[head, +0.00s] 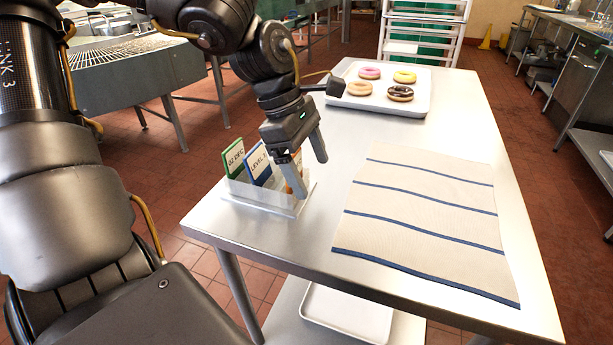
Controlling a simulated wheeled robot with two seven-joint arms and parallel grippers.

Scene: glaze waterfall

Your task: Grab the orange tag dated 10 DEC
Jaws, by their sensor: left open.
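My left gripper (307,172) is open, pointing down over the right end of a clear tag holder (262,198) on the steel table. One finger is in front of the right end of the holder and the other is to the right. An orange tag (288,184) shows only in part behind the near finger, and its writing is hidden. I cannot tell if the fingers touch it. A green-edged tag (234,158) reading "02 DEC" and a blue-edged tag (258,163) reading "LEVEL 2" stand to its left in the holder. My right gripper is not in view.
A striped cloth (425,215) lies to the right of the holder on the table (290,245). A white tray (420,108) with several doughnuts stands at the back. Another tray (345,318) is on the shelf below. The table's left edge is close to the holder.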

